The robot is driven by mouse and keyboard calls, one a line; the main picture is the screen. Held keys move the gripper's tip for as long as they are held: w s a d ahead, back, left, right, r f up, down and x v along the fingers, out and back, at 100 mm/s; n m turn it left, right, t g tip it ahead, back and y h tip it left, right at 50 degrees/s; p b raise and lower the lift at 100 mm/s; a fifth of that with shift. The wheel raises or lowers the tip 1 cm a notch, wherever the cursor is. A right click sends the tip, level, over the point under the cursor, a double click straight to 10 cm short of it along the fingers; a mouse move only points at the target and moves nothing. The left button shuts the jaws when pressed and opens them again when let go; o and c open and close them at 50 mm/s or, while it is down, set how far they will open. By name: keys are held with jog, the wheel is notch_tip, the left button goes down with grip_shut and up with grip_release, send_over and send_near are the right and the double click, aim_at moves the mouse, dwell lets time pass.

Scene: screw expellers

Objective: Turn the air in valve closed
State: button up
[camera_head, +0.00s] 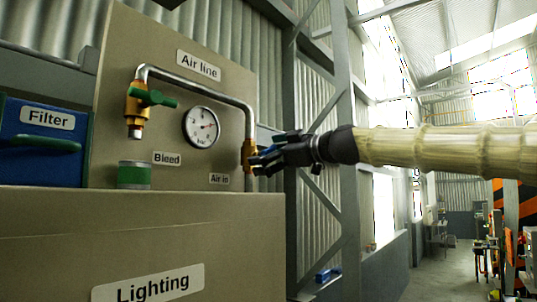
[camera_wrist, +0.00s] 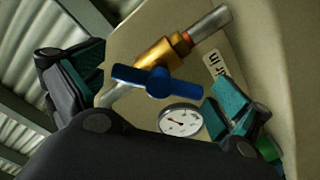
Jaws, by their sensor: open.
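The air in valve has a brass body (camera_head: 247,157) on the vertical pipe at the right edge of the Air line panel. In the wrist view its brass body (camera_wrist: 160,57) carries a blue handle (camera_wrist: 157,81), which lies at a slant across the pipe. My gripper (camera_head: 262,161) is at the valve, coming from the right, and hides most of the handle in the head view. In the wrist view my gripper's two fingers (camera_wrist: 160,78) are spread wide, one on each side of the handle, with gaps between. The gripper is open and holds nothing.
A pressure gauge (camera_head: 201,127) sits left of the valve. A green-handled bleed valve (camera_head: 150,98) hangs at the pipe's left end above a green-banded cup (camera_head: 134,175). A blue Filter box (camera_head: 45,140) is far left. A grey steel post (camera_head: 346,150) stands behind my arm.

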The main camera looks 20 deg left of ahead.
jog(key=c, duration=1)
jog(key=shift+w+d+f, duration=0.1)
jog(key=shift+w+d, duration=0.05)
jog(key=shift+d, duration=0.05)
jog(key=shift+a, duration=0.2)
jog(key=shift+m+b, duration=0.4)
jog(key=shift+m, duration=1.1)
jog(key=shift+r+m, duration=0.2)
jog(key=shift+m, duration=1.9)
jog(key=o, duration=1)
jog(key=shift+s+a, duration=0.15)
jog(key=shift+s, duration=0.05)
